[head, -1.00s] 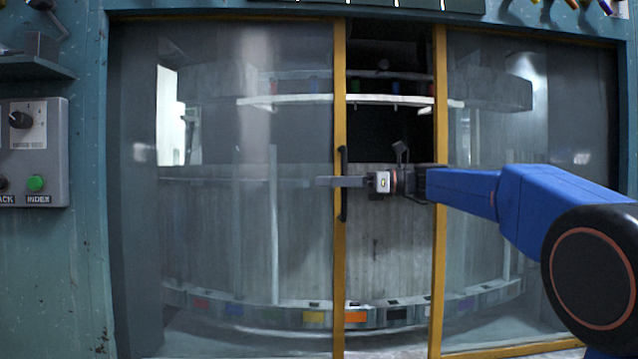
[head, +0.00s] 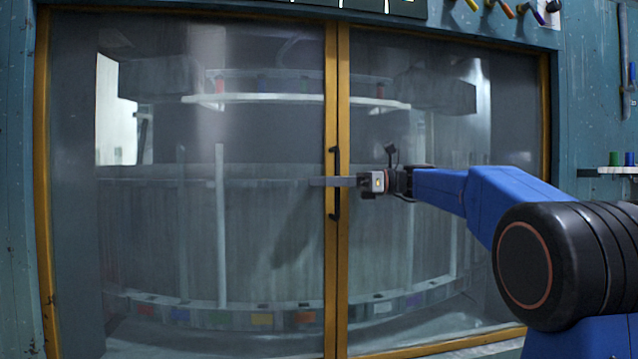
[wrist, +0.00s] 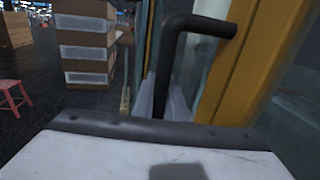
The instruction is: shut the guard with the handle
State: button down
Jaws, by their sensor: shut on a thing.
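The guard (head: 265,130) is a see-through panel with a yellow upright edge (head: 331,80) in the head view. That edge stands right beside the yellow edge (head: 343,80) of the right-hand panel, with no open gap visible between them. The black upright handle (head: 336,207) is on the guard's edge; it also shows in the wrist view as a bent black bar (wrist: 190,28). My gripper (head: 325,182) is shut on the handle, its fingers level across it. In the wrist view the fingers (wrist: 162,100) are around the bar, partly hidden by my gripper's body.
Behind the panels is a drum-like machine with a pale shelf (head: 260,99) and coloured blocks (head: 262,319). Coloured handles (head: 500,8) hang above right. A small shelf (head: 615,170) is on the right wall. The wrist view shows stacked boxes (wrist: 85,45) and a red stool (wrist: 12,95).

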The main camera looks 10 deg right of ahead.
jog(key=c, duration=1.8)
grip_release()
jog(key=shift+d, duration=0.3)
jog(key=shift+o, duration=0.2)
jog(key=s+d, duration=0.3)
jog(key=d, duration=1.4)
jog(key=shift+s, duration=0.15)
